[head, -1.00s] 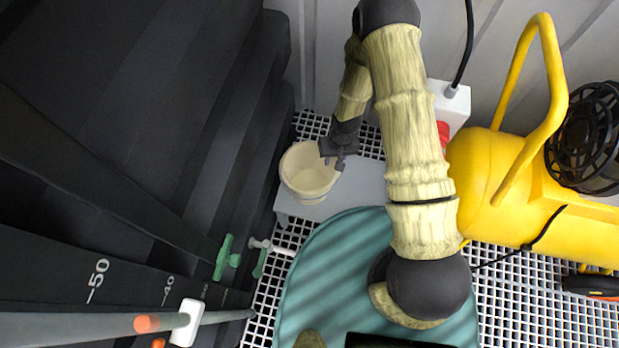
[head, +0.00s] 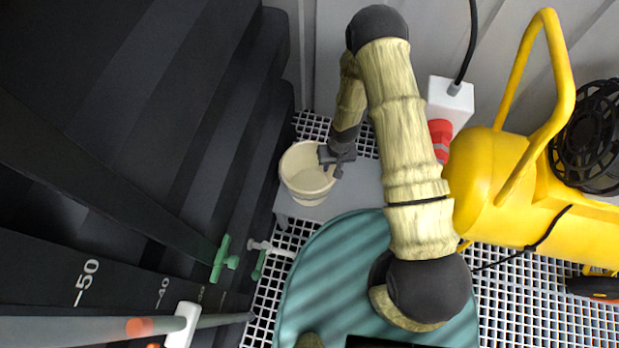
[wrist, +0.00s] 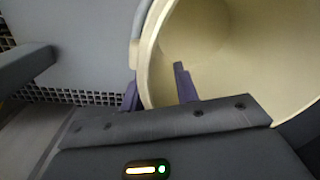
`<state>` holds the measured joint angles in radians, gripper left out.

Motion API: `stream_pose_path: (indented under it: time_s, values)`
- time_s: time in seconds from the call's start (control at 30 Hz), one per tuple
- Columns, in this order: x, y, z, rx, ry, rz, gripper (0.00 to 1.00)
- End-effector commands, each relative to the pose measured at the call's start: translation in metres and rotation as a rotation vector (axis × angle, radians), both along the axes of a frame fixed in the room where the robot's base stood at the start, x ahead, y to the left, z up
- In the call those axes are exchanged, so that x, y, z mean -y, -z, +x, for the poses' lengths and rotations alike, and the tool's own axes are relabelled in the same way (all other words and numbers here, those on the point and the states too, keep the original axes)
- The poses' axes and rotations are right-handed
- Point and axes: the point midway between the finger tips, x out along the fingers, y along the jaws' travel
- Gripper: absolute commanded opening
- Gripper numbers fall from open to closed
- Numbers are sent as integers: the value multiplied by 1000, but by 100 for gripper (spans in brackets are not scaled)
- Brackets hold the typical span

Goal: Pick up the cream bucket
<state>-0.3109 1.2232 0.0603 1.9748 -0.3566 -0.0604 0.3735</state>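The cream bucket (head: 306,184) stands upright on a light grey surface, left of my arm in the head view. Its open mouth faces up and looks empty. In the wrist view, the bucket (wrist: 240,65) fills the upper right. My gripper (head: 336,168) is at the bucket's right rim. In the wrist view, my gripper (wrist: 157,90) has one finger outside the wall and the other inside the mouth. The rim passes between the fingers, with a gap visible beside the inner finger. The gripper looks open; contact with the wall is unclear.
A dark stepped wall (head: 200,130) rises close to the bucket's left. A yellow tank (head: 490,180) with a handle stands to the right. A white box (head: 452,100) and a red can (head: 440,135) are behind my arm. Green valves (head: 222,260) are at lower left.

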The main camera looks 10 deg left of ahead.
Motion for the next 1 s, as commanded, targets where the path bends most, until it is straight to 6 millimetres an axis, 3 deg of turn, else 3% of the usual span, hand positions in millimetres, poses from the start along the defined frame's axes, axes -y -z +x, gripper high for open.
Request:
stream_pose_path:
  time_s: [0.07, 0.2, 0.23, 1.0]
  values:
    - [0, 0, 0, 0, 0, 0, 30]
    - [0, 0, 0, 0, 0, 0, 3]
    - [0, 0, 0, 0, 0, 0, 0]
    - [0, 0, 0, 0, 0, 0, 0]
